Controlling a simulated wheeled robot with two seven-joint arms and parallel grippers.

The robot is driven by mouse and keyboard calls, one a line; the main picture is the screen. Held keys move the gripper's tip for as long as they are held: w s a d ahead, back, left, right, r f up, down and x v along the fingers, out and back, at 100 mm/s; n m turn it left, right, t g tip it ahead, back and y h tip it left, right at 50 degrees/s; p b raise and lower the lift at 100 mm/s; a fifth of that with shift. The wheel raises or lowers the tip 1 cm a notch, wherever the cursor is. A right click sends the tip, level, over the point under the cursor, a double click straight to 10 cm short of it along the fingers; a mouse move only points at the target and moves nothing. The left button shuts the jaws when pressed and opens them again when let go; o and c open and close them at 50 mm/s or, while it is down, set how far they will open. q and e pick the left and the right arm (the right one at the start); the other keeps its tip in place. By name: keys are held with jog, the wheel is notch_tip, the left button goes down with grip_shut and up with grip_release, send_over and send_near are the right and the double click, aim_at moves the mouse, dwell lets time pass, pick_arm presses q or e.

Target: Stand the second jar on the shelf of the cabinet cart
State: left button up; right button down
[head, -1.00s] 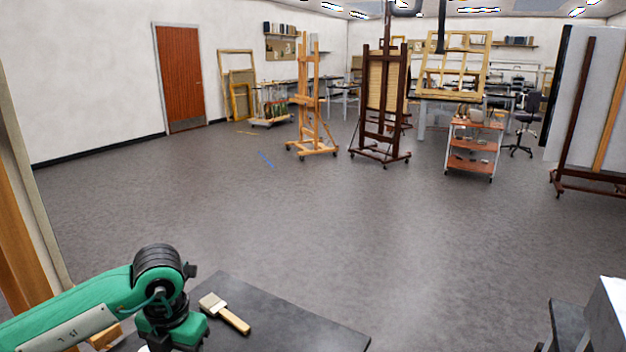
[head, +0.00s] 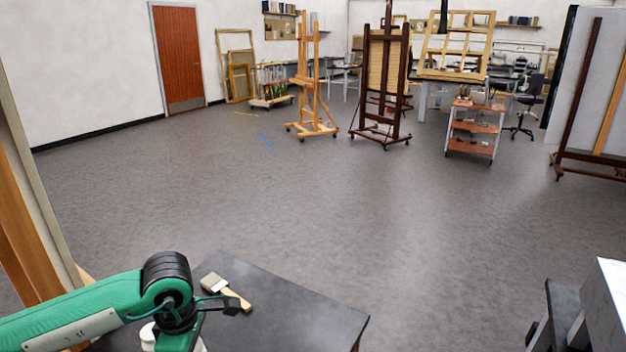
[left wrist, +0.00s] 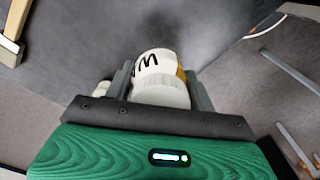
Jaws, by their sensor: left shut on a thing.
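A white jar (left wrist: 160,85) with black lettering and a yellowish patch on its side is between the fingers of my left gripper (left wrist: 159,72) in the left wrist view. The gripper is shut on it. A second white object (left wrist: 103,88) shows partly behind the left finger; I cannot tell what it is. In the head view my left arm reaches over the dark table, its fingertips hidden, with a bit of white (head: 148,335) beside the wrist. A wheeled cart (head: 474,128) with reddish shelves stands far off at the right, small objects on it. My right gripper is not in view.
A brush (head: 227,291) lies on the dark table (head: 290,305) near my wrist. Easels (head: 312,90) and a dark easel (head: 383,85) stand across the room. A grey and white piece of furniture (head: 606,295) is at the lower right. The middle floor is clear.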

pick_arm(q)
jog(key=m, duration=0.1)
jog(key=f+m, duration=0.1)
jog(key=m, duration=0.3)
jog(key=shift+s+d+f, duration=0.1)
jog(key=shift+s+f, duration=0.1)
jog(key=shift+s, duration=0.2)
jog(key=m, duration=0.2)
jog(key=f+m, duration=0.1)
jog(key=m, duration=0.1)
jog(key=shift+s+d, duration=0.15)
jog(key=shift+s, duration=0.15)
jog(key=m, duration=0.3)
jog(key=s+f+m, duration=0.1)
jog(key=m, duration=0.1)
jog(key=shift+d+f, duration=0.1)
jog(key=m, duration=0.2)
jog(key=f+m, duration=0.1)
jog(key=m, duration=0.1)
jog(key=shift+s+d, duration=0.15)
jog(key=shift+s, duration=0.15)
